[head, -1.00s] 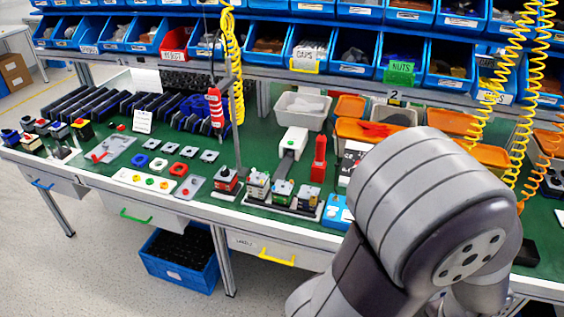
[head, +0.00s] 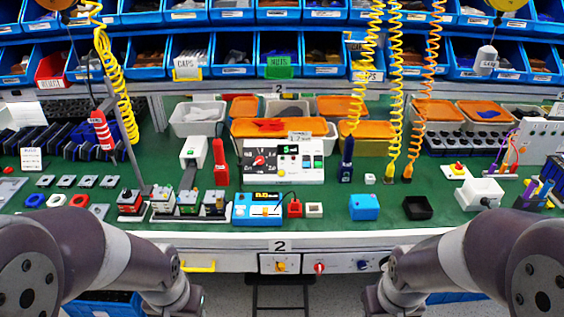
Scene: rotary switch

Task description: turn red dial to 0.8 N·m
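A red round knob (head: 320,267) sits on a white panel (head: 300,264) under the table's front edge, between a yellow knob (head: 281,267) and a blue knob (head: 362,265). Its scale is too small to read. On the table, a white test box (head: 283,175) has a dial with a red centre (head: 261,161) and a small green display; its markings are also unreadable. My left arm comes in at lower left and my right arm at lower right. Both end at the bottom edge, and neither gripper's fingers show. Neither arm touches a knob.
The green-topped table (head: 330,212) holds small parts at left, a blue device (head: 257,208), a blue box (head: 364,207) and a black tray (head: 417,208). Coiled hoses (head: 395,90) hang above. A yellow drawer handle (head: 198,266) is left of the panel. A stool stands below.

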